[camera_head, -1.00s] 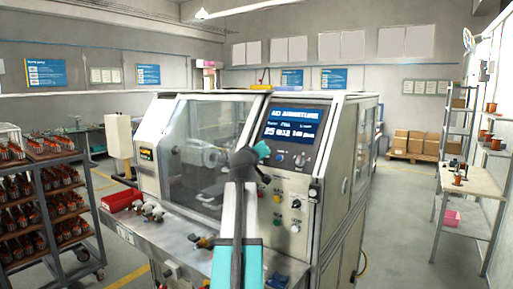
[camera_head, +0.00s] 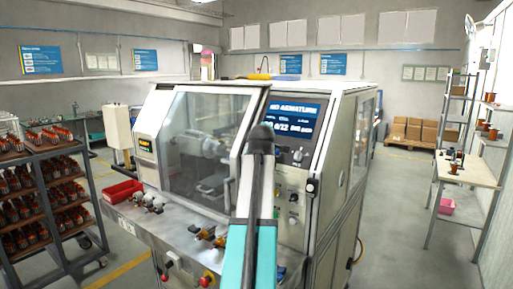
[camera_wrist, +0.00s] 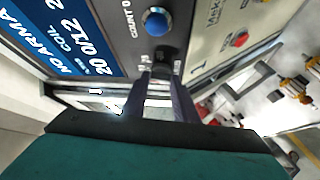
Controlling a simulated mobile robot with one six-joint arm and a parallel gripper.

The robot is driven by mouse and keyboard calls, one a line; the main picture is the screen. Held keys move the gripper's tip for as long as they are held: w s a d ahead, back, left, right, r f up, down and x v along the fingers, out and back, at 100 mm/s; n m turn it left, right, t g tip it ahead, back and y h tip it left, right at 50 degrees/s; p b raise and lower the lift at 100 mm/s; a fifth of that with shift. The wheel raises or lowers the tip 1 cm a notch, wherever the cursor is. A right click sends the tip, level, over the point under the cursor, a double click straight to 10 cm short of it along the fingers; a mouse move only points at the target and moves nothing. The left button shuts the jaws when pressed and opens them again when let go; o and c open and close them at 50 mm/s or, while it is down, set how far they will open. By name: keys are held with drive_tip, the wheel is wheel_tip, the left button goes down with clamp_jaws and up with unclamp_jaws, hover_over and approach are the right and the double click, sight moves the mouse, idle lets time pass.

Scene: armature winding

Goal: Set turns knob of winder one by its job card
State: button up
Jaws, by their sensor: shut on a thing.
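The winder (camera_head: 205,140) is a pale machine with a glazed door and a control panel on its right. Its blue screen (camera_head: 297,118) shows white text; the wrist view of the screen (camera_wrist: 75,40) reads "NO ARMATURE", "COIL" and what looks like "20 0/12". Below the screen, beside a blue button (camera_wrist: 155,21) marked "COUNT 0", is a black knob (camera_wrist: 163,55). My gripper (camera_wrist: 161,78) is shut on this knob, its fingers on either side. In the head view my gripper (camera_head: 262,136) covers part of the panel, including the knob. I cannot make out a job card.
A bench ledge (camera_head: 150,228) with a red bin (camera_head: 123,191) and small fittings runs along the winder's front. A rack of armatures (camera_head: 45,190) stands at the left. A table (camera_head: 468,170) and shelving stand at the right, with open floor between.

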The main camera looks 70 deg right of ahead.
drive_tip(key=shift+w+d+r+n+g+y, duration=0.15)
drive_tip(key=shift+r+n+g+y, duration=0.1)
drive_tip(key=shift+n+y, duration=1.05)
drive_tip(key=shift+s+d+r+n+g+y, duration=0.25)
drive_tip(key=shift+n+y, duration=0.45)
drive_tip(key=shift+n, duration=1.15)
drive_tip(key=shift+w+d+r+n+g+y, duration=0.1)
drive_tip(key=shift+w+n+g+y, duration=0.15)
drive_tip(key=shift+n+y, duration=1.05)
drive_tip(key=shift+a+f+n+h, duration=0.1)
drive_tip(key=shift+n+h, duration=0.2)
drive_tip(key=shift+n, duration=0.05)
drive_tip(key=o, duration=1.1)
drive_tip(key=shift+c, duration=0.2)
drive_tip(key=b+v, duration=0.4)
drive_tip(key=v, duration=1)
drive_tip(key=shift+b, duration=0.35)
